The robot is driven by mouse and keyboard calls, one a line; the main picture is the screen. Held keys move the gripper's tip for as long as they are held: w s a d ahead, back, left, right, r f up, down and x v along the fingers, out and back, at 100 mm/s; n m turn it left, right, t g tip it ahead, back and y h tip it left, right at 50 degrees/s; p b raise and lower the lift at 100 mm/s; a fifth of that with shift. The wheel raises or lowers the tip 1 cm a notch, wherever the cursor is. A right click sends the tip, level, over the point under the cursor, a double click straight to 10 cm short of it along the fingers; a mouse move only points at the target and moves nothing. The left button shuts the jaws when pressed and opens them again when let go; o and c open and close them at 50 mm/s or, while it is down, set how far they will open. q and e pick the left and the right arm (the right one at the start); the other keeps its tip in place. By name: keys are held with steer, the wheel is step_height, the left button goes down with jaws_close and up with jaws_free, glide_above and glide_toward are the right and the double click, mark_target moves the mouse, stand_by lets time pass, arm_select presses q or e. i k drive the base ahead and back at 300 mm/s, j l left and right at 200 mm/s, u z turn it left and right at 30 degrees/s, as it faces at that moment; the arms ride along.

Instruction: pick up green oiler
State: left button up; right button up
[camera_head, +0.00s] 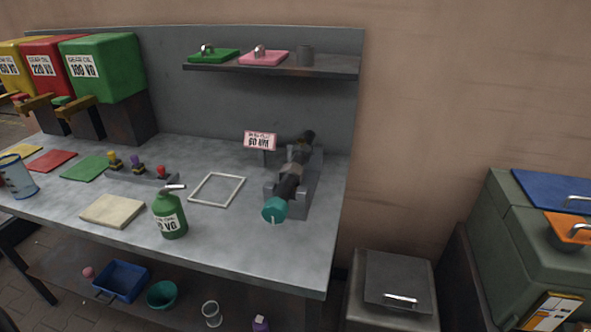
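The green oiler (170,215) stands upright on the grey workbench (240,248), near its front edge. It is a green bottle with a white label and a short spout at the top pointing right. Nothing is touching it. Neither of my grippers shows in the head view.
A beige pad (112,211) lies left of the oiler and a white square frame (217,189) lies behind it to the right. A dark device with a teal end (275,209) stands further right. A row of coloured knobs (138,167) is behind. A shelf (270,68) hangs above.

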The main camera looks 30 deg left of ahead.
mark_target(167, 209)
steer(key=u, duration=1.8)
